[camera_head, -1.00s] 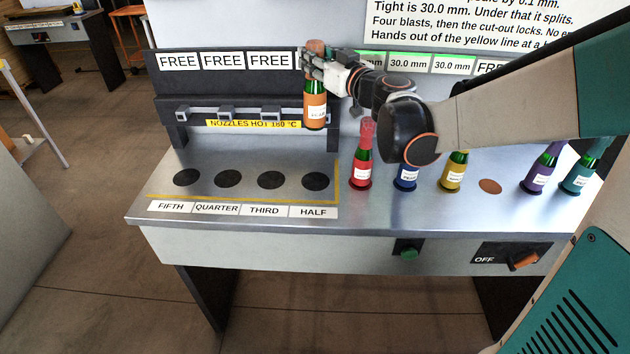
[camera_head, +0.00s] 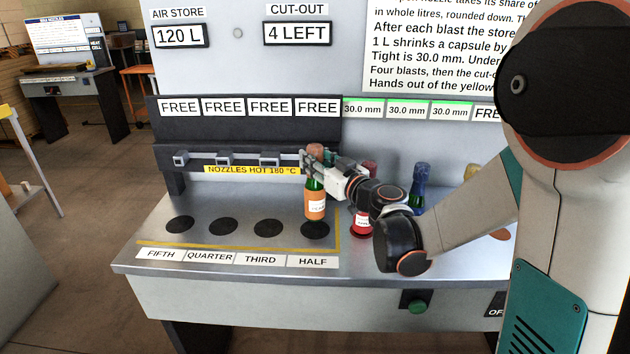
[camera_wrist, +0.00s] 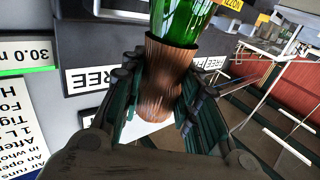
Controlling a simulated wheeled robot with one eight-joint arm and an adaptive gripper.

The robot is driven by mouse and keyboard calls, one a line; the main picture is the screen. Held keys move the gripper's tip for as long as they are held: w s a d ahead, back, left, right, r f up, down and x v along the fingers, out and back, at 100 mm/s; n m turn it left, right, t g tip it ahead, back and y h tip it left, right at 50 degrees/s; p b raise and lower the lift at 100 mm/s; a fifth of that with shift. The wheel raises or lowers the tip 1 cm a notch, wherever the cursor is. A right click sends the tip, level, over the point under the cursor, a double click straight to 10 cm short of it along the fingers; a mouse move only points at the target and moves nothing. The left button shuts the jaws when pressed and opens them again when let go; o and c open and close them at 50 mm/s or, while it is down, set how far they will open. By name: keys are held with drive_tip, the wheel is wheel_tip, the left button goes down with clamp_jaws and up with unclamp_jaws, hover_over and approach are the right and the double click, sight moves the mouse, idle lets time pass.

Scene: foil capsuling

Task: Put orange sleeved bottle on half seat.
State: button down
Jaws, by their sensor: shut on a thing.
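The orange sleeved bottle (camera_head: 315,203) is green glass with an orange label and a copper-brown capsule over its neck. My gripper (camera_head: 316,160) is shut on its neck. In the wrist view the fingers (camera_wrist: 160,95) close on both sides of the brown capsule (camera_wrist: 166,75). The bottle is upright, with its base over or on the dark round half seat (camera_head: 315,231), above the HALF label. I cannot tell whether the base touches the seat. The bottle hides the back part of that seat.
Dark FIFTH (camera_head: 180,224), QUARTER (camera_head: 223,226) and THIRD (camera_head: 268,228) seats are empty. A nozzle rail (camera_head: 222,160) runs behind them. The red bottle (camera_head: 362,224) stands close to the right, partly behind my arm. A blue bottle (camera_head: 420,188) stands further right.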

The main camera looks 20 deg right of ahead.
drive_tip(key=shift+f+b, duration=0.85)
drive_tip(key=shift+f, duration=1.3)
drive_tip(key=shift+f, duration=0.15)
drive_tip(key=c, duration=1.2)
unclamp_jaws()
drive_tip(key=shift+s+r, duration=0.15)
drive_tip(key=shift+r, duration=0.1)
drive_tip(key=p+v, duration=0.2)
drive_tip(key=v, duration=0.9)
drive_tip(key=shift+s+d+f, duration=0.1)
drive_tip(key=shift+s+d, duration=0.1)
drive_tip(key=shift+s, duration=0.15)
